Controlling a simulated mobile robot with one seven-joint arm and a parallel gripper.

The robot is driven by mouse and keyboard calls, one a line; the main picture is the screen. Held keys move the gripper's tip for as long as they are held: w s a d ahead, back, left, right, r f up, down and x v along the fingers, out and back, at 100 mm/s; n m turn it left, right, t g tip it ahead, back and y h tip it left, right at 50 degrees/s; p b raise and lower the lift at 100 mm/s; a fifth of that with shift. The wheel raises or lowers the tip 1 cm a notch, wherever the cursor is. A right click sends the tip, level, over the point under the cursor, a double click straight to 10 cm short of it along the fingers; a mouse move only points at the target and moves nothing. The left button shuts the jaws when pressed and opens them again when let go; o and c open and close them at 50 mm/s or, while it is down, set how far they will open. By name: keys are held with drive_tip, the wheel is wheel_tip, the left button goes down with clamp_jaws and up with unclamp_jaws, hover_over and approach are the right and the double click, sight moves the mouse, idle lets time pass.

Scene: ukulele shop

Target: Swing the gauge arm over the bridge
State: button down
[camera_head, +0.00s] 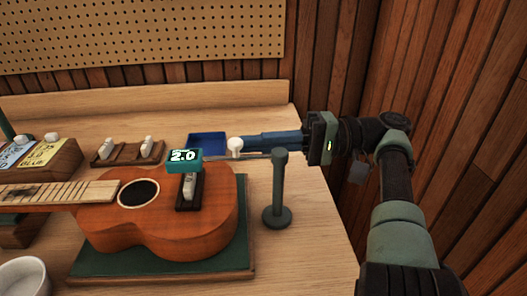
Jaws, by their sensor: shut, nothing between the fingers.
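The ukulele (170,222) lies on its back on a green mat (165,262), its neck pointing left. Its dark bridge (184,204), with a pale block on it, is on the right part of the body. A dark green gauge post (279,190) stands right of the mat. The thin gauge arm (218,158) reaches left from the post's top to a teal display (184,161) reading 2.0, which appears above the bridge's far end. A white knob (235,147) rises from the arm. My gripper (236,143) is shut and empty, its blue fingers behind the arm, tips at the knob; contact is unclear.
A blue tray (207,137) sits behind the gauge arm, partly hidden by my fingers. Wooden blocks with white pieces (130,152) and labelled blocks (42,158) stand at the left. A white bowl (22,278) is front left. The bench's right front is clear, beside a wood-panelled wall.

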drive_tip(key=shift+d+b, duration=0.3)
drive_tip(key=shift+d, duration=0.3)
